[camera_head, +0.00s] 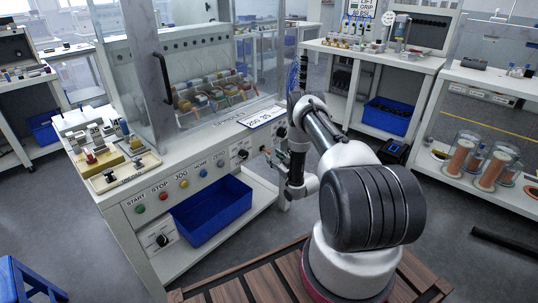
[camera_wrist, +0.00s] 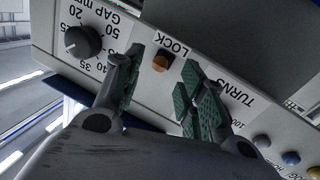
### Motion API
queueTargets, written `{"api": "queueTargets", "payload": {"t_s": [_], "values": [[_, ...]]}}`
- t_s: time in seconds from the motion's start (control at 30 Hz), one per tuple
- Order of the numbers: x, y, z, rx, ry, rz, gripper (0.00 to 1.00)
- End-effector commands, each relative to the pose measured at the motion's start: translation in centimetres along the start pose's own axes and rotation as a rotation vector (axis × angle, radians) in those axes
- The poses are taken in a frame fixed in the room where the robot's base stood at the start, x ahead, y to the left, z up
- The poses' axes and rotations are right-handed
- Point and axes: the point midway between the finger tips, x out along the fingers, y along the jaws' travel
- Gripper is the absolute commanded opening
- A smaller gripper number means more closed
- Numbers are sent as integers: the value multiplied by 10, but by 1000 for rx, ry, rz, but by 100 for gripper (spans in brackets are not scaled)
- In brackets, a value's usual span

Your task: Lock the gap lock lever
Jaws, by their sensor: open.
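The gap lock lever (camera_wrist: 160,63) shows in the wrist view as a small orange-brown piece on the white panel, beside the printed word LOCK. My gripper (camera_wrist: 162,74) is open, with its green-padded fingers to the left and right of the lever. The lever shows between the fingertips; I cannot tell whether either finger touches it. In the head view my gripper (camera_head: 277,160) is at the right end of the machine's front panel, and I cannot make out the lever clearly there.
A black gap knob (camera_wrist: 82,42) with a numbered scale is close left of my fingers. The panel (camera_wrist: 245,125) carries TURNS lettering and coloured buttons to the right. In the head view, a blue bin (camera_head: 212,210) sits under the machine, and a glass guard (camera_head: 205,65) stands above.

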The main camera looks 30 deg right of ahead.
Motion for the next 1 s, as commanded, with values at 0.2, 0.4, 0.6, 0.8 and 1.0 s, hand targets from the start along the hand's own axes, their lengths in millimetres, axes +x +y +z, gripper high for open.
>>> {"api": "queueTargets", "payload": {"t_s": [0.2, 0.4, 0.6, 0.8, 1.0], "values": [[36, -1, 0, 0, 1, -1, 40], [50, 0, 0, 1, 0, 0, 40], [51, 0, 0, 2, 0, 0, 40], [51, 0, 0, 2, 0, 0, 11], [51, 0, 0, 2, 1, 0, 0]]}}
